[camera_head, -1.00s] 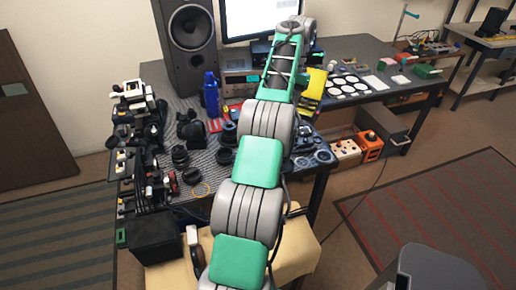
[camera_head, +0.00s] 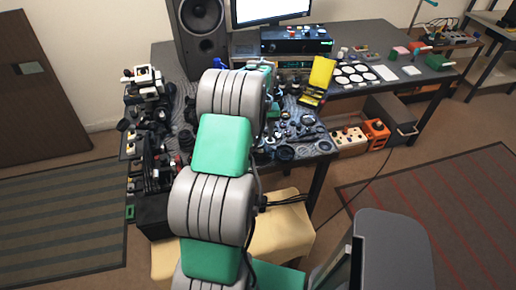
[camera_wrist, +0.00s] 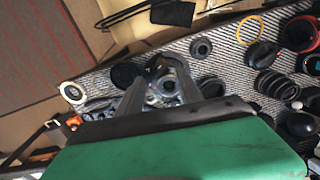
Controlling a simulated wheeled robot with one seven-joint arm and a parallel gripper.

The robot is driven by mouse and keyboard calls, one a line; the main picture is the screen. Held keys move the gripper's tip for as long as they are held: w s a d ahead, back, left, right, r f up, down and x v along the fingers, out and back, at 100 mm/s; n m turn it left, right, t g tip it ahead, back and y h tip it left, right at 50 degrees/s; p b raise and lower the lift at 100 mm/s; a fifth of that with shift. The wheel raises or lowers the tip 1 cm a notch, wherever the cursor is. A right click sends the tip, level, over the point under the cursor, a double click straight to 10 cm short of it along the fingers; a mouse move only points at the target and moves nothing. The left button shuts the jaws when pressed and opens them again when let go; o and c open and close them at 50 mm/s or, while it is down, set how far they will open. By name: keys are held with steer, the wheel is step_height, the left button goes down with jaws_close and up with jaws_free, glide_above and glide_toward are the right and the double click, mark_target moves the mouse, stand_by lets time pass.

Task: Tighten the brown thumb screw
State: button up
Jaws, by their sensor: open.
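A round grey part with a dark centre (camera_wrist: 167,87) shows between the fingers. I cannot tell whether the fingers touch it or how far above it they are. In the head view my arm hides the gripper and the middle of the worktop.
Lens parts crowd the worktop, including a yellow ring (camera_wrist: 250,29) and a small dark ring (camera_wrist: 201,47). A pale disc (camera_wrist: 72,92) lies left of the gripper. A speaker (camera_head: 200,30), yellow case (camera_head: 317,80) and black device (camera_head: 296,40) stand behind.

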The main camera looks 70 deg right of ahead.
mark_target(261, 151)
step_height(261, 151, down, 8)
steer(key=shift+w+a+r+p, duration=0.1)
steer(key=shift+r+p, duration=0.1)
steer(key=shift+p, duration=0.7)
steer(key=shift+c, duration=0.2)
jaws_close()
steer(key=shift+a, duration=0.1)
